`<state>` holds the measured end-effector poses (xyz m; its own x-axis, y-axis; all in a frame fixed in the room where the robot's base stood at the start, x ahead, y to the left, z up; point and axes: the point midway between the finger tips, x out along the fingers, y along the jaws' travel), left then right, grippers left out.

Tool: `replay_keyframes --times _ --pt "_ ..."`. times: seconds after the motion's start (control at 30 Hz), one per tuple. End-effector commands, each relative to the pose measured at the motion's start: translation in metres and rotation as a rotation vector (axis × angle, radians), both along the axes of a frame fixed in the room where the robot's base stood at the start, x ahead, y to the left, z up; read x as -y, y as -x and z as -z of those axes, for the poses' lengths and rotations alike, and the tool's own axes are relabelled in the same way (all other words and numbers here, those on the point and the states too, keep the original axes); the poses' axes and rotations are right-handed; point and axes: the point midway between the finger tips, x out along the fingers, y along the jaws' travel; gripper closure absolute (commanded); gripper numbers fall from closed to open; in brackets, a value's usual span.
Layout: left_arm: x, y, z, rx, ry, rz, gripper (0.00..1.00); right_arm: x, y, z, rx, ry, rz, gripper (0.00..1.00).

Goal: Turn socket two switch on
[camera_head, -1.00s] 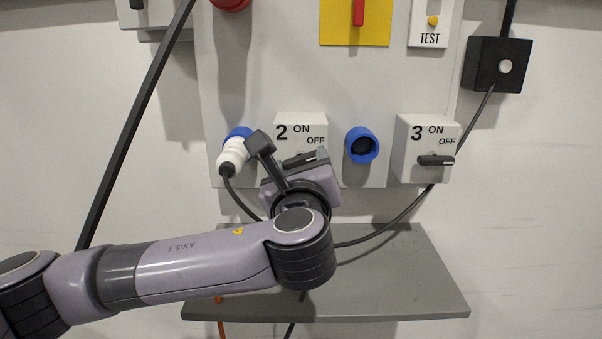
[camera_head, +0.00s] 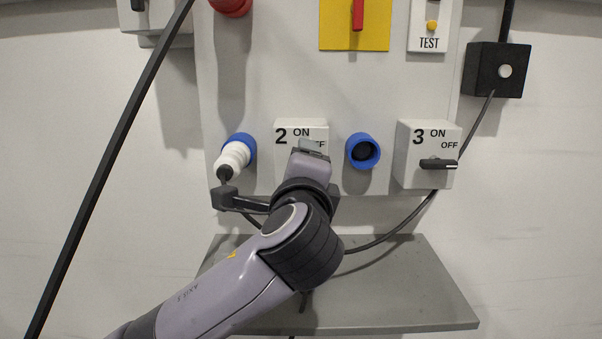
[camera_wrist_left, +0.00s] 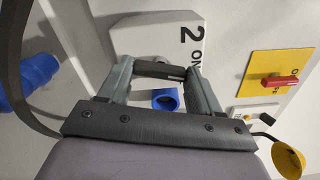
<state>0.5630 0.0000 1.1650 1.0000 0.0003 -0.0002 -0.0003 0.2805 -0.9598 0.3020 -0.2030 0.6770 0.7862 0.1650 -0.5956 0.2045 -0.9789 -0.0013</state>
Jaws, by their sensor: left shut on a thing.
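The socket two switch is a white box (camera_head: 290,142) marked 2, ON and OFF, on the panel in the head view. It also shows at the top of the left wrist view (camera_wrist_left: 140,38). My left gripper (camera_head: 313,148) is in front of it and covers its lower part. In the left wrist view my left gripper (camera_wrist_left: 160,82) is shut on the dark switch handle (camera_wrist_left: 158,69), which spans between its fingers. The handle is hidden in the head view, so its exact angle is hard to tell. My right gripper is in neither view.
A white plug (camera_head: 233,157) sits in a blue socket left of the switch. An empty blue socket (camera_head: 362,151) is to its right, then the socket three switch box (camera_head: 425,155). A grey shelf (camera_head: 400,290) and a hanging cable lie below.

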Motion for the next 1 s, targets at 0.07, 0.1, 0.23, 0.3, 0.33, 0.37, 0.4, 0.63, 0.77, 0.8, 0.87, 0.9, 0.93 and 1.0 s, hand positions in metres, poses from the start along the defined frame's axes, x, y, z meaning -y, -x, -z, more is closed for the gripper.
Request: replay_keyframes --times 0.07,0.1,0.23,0.3,0.33,0.37,0.4,0.63,0.77,0.8,0.87,0.9,0.93,1.0 --pt "0.0006 0.0002 0.0023 -0.003 0.062 0.001 0.67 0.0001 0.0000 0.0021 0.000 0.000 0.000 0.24" --pt "0.0003 0.0001 0.0020 -0.003 0.091 0.000 0.67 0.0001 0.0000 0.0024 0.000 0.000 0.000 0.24" --pt "0.0003 0.0001 0.0018 -0.003 0.171 0.000 0.67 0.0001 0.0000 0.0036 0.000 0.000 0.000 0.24" --pt "0.0003 0.0001 0.0017 -0.002 0.205 0.000 0.67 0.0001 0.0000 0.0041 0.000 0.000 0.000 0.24" --pt "0.0004 0.0001 0.0016 -0.002 0.218 -0.001 0.67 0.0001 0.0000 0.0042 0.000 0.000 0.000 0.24" --pt "0.0004 0.0001 0.0016 -0.002 0.230 -0.001 0.67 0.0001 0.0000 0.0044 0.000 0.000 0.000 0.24" --pt "0.0004 0.0001 0.0015 -0.003 0.245 0.000 0.67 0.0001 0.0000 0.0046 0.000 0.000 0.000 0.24" --pt "0.0002 0.0001 0.0012 -0.002 0.292 -0.001 0.67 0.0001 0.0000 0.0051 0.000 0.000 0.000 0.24" --pt "0.0001 0.0001 0.0011 -0.002 0.301 -0.001 0.67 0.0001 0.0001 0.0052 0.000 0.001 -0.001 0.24" --pt "0.0001 0.0001 0.0010 -0.002 0.302 -0.001 0.67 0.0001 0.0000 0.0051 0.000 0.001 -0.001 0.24" --pt "0.0000 0.0001 0.0009 -0.002 0.303 -0.001 0.67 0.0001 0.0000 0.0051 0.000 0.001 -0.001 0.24" --pt "0.0001 0.0001 0.0010 -0.002 0.303 -0.001 0.67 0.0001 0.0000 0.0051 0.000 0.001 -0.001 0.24" --pt "0.0001 0.0001 0.0010 -0.002 0.304 -0.001 0.67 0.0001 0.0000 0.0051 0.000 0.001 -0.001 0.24" --pt "0.0001 0.0001 0.0010 -0.003 0.304 -0.001 0.67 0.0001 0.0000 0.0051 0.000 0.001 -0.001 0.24"
